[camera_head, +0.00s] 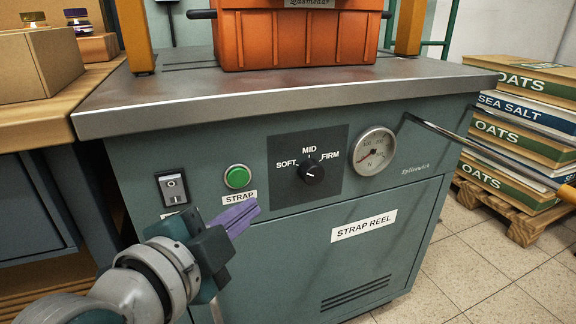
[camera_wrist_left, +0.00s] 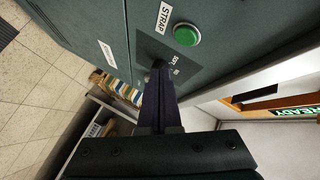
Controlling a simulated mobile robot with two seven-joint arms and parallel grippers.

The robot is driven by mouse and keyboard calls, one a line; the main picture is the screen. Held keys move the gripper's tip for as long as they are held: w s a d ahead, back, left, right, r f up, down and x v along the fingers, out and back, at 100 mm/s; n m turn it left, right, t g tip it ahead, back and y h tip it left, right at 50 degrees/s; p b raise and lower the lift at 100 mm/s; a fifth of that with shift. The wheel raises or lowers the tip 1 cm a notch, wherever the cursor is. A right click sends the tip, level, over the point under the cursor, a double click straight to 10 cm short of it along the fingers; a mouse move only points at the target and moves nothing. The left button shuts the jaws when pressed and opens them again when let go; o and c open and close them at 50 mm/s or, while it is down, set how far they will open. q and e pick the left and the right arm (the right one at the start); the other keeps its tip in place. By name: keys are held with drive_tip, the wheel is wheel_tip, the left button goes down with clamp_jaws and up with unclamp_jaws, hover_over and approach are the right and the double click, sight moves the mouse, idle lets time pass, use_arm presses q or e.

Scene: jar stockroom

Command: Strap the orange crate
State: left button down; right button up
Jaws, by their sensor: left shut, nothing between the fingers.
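The orange crate (camera_head: 290,38) stands on the metal top of the strapping machine (camera_head: 280,90), between two orange posts; its upper part is out of frame. On the machine's front are a green STRAP button (camera_head: 237,177), a SOFT/MID/FIRM knob (camera_head: 311,172) and a round gauge (camera_head: 374,151). My left gripper (camera_head: 250,212) is shut and empty, its purple fingers just below and right of the button, in front of the panel. In the left wrist view the shut fingers (camera_wrist_left: 157,95) overlap the knob area, and the green button (camera_wrist_left: 187,34) shows clear of them. My right gripper is not in view.
A switch plate (camera_head: 172,188) sits left of the button. A wooden bench with a box (camera_head: 40,65) and jars adjoins on the left. Several labelled sacks (camera_head: 520,140) are stacked on a pallet at right. A green READY sign (camera_wrist_left: 293,113) shows in the left wrist view.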

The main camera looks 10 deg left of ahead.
sight(248, 181)
use_arm(q)
drive_tip(key=w+a, duration=0.1)
drive_tip(key=w+a+b, duration=0.1)
drive_tip(key=w, duration=0.1)
drive_tip(key=shift+w+a, duration=0.15)
drive_tip(key=shift+w, duration=0.1)
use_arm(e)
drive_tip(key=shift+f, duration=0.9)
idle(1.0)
use_arm(q)
drive_tip(key=shift+w+a, duration=0.25)
drive_tip(key=shift+w, duration=0.1)
drive_tip(key=shift+w+a, duration=0.25)
drive_tip(key=shift+w, duration=0.1)
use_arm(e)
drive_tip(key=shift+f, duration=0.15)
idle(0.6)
use_arm(q)
drive_tip(key=shift+s, duration=0.1)
drive_tip(key=shift+s+d+r, duration=0.1)
drive_tip(key=shift+s+d, duration=0.15)
drive_tip(key=shift+s+d+p, duration=0.1)
drive_tip(key=shift+s+p, duration=0.1)
drive_tip(key=shift+p, duration=0.25)
drive_tip(key=shift+s+d, duration=0.15)
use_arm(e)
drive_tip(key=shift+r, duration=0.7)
